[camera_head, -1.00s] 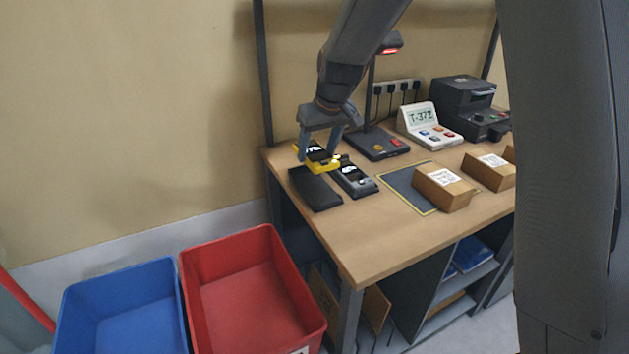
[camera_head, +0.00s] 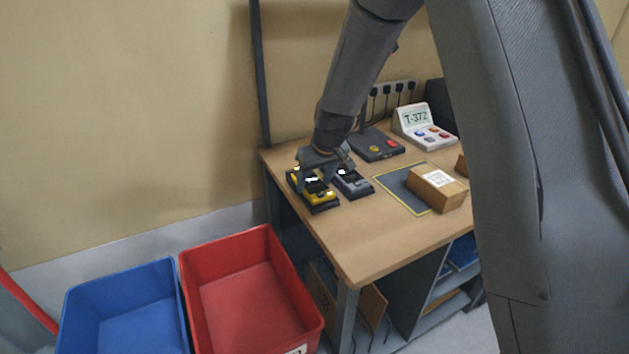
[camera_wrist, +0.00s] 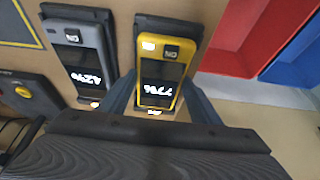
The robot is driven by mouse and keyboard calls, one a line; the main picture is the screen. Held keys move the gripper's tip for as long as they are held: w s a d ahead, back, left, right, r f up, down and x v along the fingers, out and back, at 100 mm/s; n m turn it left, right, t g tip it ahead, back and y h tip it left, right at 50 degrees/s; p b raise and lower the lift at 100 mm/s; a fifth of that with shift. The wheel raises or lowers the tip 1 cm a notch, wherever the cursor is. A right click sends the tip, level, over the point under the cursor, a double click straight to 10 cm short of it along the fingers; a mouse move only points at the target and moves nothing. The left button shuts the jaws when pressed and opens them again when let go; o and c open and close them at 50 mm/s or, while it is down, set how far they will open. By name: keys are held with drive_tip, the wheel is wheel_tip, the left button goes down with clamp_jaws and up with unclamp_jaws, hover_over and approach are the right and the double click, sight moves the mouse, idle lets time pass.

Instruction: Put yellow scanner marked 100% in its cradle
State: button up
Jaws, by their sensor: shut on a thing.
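The yellow scanner (camera_head: 318,193) is in the black cradle (camera_head: 327,208) near the table's left edge. In the wrist view the yellow scanner (camera_wrist: 165,72) lies lengthwise along the black cradle (camera_wrist: 168,22); its screen seems to read 77%, not 100%. My gripper (camera_head: 314,178) is shut on this scanner, one finger on each side, as the wrist view also shows (camera_wrist: 157,97). Whether the scanner is fully seated cannot be told. A grey scanner (camera_head: 352,183) lies in a cradle beside it; its screen seems to read 42% in the wrist view (camera_wrist: 82,58).
A cardboard box (camera_head: 437,188) lies partly on a yellow-edged dark mat (camera_head: 398,187). A black base with coloured buttons (camera_head: 376,146) and a white T-372 display (camera_head: 415,122) stand behind. Red (camera_head: 250,290) and blue (camera_head: 125,310) bins stand on the floor at left.

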drive_tip(key=shift+f, duration=0.15)
drive_tip(key=o, duration=1.2)
drive_tip(key=shift+r, duration=0.3)
drive_tip(key=b+v, duration=0.3)
drive_tip(key=v, duration=0.9)
drive_tip(key=s+d+f+m+g, duration=0.1)
drive_tip(key=s+d+f, duration=0.2)
drive_tip(key=s, duration=0.5)
drive_tip(key=s+d+f+m+g+h, duration=0.1)
drive_tip(key=s+d, duration=0.3)
drive_tip(key=s, duration=0.5)
drive_tip(key=s+d+f+m+g, duration=0.1)
drive_tip(key=s+d+f, duration=0.3)
drive_tip(key=s, duration=0.4)
drive_tip(key=shift+s+d+f+m+h, duration=0.25)
drive_tip(key=shift+d+f+m+h, duration=0.15)
drive_tip(key=shift+m, duration=0.4)
